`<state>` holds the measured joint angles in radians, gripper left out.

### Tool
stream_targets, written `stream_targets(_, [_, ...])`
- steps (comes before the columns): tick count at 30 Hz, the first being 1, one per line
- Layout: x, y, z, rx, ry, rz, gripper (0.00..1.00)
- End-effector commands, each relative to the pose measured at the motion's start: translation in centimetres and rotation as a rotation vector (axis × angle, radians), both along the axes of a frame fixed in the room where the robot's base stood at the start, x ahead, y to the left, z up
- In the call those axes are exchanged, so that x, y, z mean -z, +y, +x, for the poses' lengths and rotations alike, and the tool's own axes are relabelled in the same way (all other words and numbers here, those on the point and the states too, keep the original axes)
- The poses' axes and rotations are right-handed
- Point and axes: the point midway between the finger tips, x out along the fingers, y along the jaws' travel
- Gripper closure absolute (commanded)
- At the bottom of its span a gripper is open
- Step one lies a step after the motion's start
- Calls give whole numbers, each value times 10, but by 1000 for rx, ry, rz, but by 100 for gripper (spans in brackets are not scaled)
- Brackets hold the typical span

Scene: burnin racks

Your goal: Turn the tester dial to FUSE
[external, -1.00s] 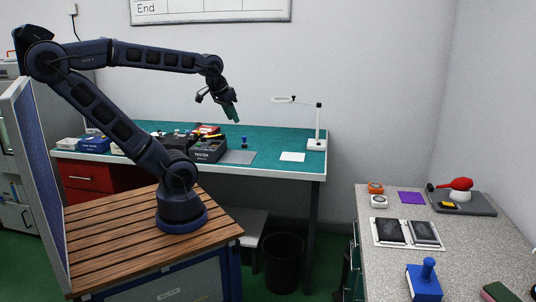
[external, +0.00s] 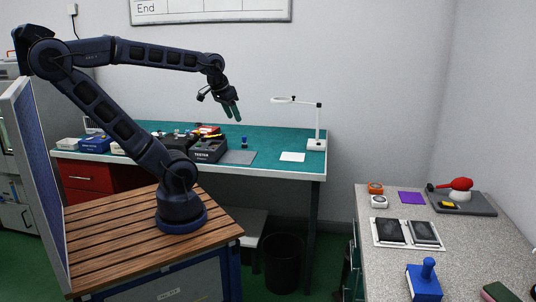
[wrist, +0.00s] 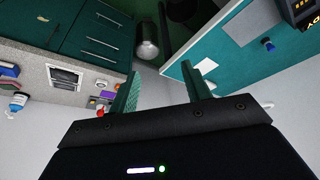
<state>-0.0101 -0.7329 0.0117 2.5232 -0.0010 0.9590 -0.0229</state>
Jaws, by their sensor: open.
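The tester (external: 208,150) is a dark box with white lettering on its front, standing on the green mat of the far bench. Its dial is too small to make out. In the wrist view a dark box edge with yellow lettering (wrist: 303,12) shows at the top right corner; I cannot tell if it is the tester. My gripper (external: 234,114) is open and empty, above the bench, to the right of and higher than the tester. Its two green fingers (wrist: 163,88) stand apart in the wrist view with nothing between them.
A grey mat (external: 240,158), a small blue item (external: 244,142), a white sheet (external: 292,157) and a ring lamp (external: 318,130) are right of the tester. Small boxes (external: 93,144) stand to its left. A speckled counter (external: 385,270) is at the right. Air around my gripper is clear.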

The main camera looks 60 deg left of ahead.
Motion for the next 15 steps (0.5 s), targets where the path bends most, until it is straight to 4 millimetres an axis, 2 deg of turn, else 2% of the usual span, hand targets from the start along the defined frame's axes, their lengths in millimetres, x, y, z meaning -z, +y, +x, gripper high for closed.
stream_targets(8, [-8, 47, 51, -279, 68, -105, 52])
stream_targets(15, [-7, 108, 95, -567, 123, -196, 52])
